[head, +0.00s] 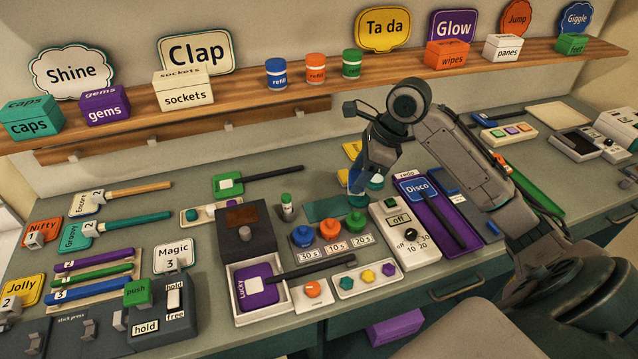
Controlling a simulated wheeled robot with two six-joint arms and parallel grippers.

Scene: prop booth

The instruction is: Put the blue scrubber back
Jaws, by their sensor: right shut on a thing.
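My right gripper (366,178) reaches down from the right over the middle of the counter, behind the row of round-topped pieces. It is shut on a small blue piece, which appears to be the blue scrubber (356,181); the fingers hide part of it. A teal round piece (376,183) shows right beside the fingertips; I cannot tell whether they touch. A blue round-topped piece (302,236) stands in front, above the "30 s" label. My left gripper is not in view.
Orange (330,228) and green (355,223) round-topped pieces stand beside the blue one. A flat teal mat (323,208) lies behind them. A dial box (399,226) and a purple tray (434,238) with the "Disco" paddle (415,189) are close on the right.

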